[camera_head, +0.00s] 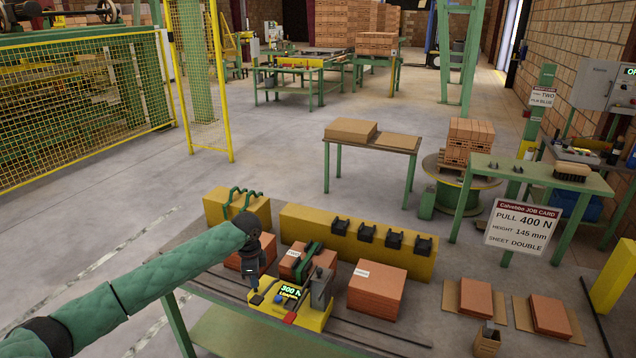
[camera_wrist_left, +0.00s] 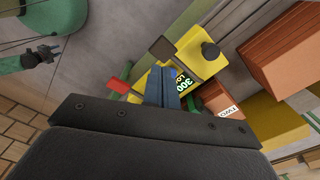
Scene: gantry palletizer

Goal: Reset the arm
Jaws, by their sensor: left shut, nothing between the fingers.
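My left arm comes in from the left in the head view, clad in green padding. Its left gripper (camera_head: 254,283) points down over the work table, beside the yellow tool (camera_head: 314,316) with a lit green display reading 300 N. In the left wrist view the gripper's fingers (camera_wrist_left: 166,76) are together with nothing between them, in front of the yellow tool (camera_wrist_left: 195,52). Whether they touch the tool I cannot tell.
Brick stacks (camera_head: 377,293) stand on the table around the tool. Behind them is a long yellow block (camera_head: 330,238) with several black clips. A job card (camera_head: 522,227) reads PULL 400 N, HEIGHT 145 mm, SHEET DOUBLE. A yellow mesh fence (camera_head: 85,110) stands left; open floor lies between.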

